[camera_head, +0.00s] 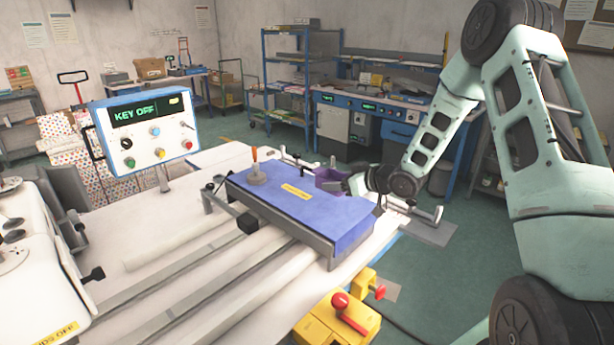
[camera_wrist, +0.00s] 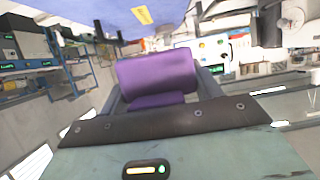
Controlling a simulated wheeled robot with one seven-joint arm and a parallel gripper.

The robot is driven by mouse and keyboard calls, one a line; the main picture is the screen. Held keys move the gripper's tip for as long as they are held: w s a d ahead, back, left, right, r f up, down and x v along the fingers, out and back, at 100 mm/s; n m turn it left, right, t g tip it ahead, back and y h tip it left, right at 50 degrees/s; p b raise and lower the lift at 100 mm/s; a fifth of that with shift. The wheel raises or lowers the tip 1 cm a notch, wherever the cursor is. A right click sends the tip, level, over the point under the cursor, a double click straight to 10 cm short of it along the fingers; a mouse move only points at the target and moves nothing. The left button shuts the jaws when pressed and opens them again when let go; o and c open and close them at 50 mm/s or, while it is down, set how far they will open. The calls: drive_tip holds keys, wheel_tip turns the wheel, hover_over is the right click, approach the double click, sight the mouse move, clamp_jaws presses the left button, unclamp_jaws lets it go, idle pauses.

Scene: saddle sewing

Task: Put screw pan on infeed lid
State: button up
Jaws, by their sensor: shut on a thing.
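The purple screw pan (camera_head: 329,178) is a small open container at the far right edge of the infeed lid. It fills the middle of the wrist view (camera_wrist: 158,75). My gripper (camera_head: 352,184) is shut on it, with a dark finger on each side in the wrist view. The infeed lid (camera_head: 325,215) is a flat blue panel with a yellow label, lying closed on the machine bed. It also shows at the top of the wrist view (camera_wrist: 185,15). The gap between pan and lid is not clear.
A control box (camera_head: 148,130) reading KEY OFF is to the left. A yellow box with a red knob (camera_head: 340,318) is at the front. Most of the lid's top is clear.

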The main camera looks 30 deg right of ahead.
sight(339, 218)
drive_tip(key=shift+d+f, duration=0.25)
drive_tip(key=shift+d, duration=0.1)
drive_tip(key=shift+f+p, duration=1.55)
drive_tip(key=shift+f, duration=3.15)
drive_tip(key=shift+f, duration=0.15)
drive_tip(key=o, duration=1)
